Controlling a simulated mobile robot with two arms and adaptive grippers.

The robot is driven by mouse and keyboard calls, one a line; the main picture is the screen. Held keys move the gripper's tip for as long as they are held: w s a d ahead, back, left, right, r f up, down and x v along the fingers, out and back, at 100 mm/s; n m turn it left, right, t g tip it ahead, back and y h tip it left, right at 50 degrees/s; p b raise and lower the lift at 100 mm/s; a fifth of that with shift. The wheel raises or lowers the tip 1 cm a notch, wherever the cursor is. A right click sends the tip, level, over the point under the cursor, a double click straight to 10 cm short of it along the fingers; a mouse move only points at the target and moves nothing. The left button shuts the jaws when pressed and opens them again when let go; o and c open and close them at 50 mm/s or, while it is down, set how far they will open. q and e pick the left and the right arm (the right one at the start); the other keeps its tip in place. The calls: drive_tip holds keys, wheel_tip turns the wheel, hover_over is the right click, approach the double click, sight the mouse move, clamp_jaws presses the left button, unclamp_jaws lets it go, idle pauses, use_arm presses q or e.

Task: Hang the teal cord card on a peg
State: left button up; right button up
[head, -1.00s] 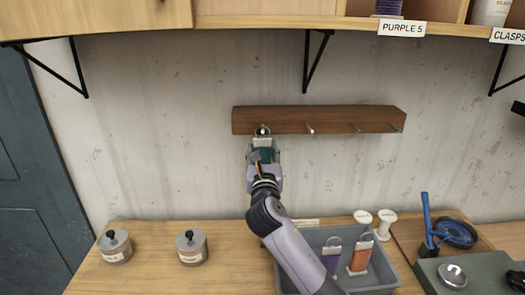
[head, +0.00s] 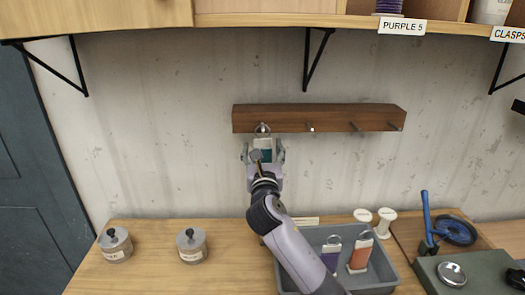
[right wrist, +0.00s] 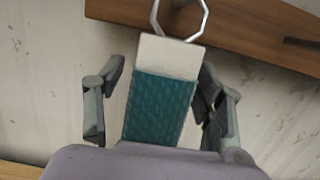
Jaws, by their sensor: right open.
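The teal cord card (head: 265,147) hangs below the wooden peg rail (head: 330,118), its metal ring (head: 262,129) at the leftmost peg. The ring appears to be over that peg, though the peg itself is hard to make out there. In the right wrist view the teal card (right wrist: 158,105) has a pale top and its ring (right wrist: 180,20) lies in front of the rail. My right gripper (head: 263,152) is open, with a finger on each side of the card and visible gaps between. My left gripper is not in view.
The other pegs (head: 311,129) on the rail are bare. Below, a grey tray (head: 388,272) holds a purple card (head: 331,257) and an orange card (head: 360,253). Two lidded tins (head: 192,247) stand at left on the bench. A shelf bracket (head: 317,60) hangs above the rail.

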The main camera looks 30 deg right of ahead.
drive_tip(key=v, duration=1.2)
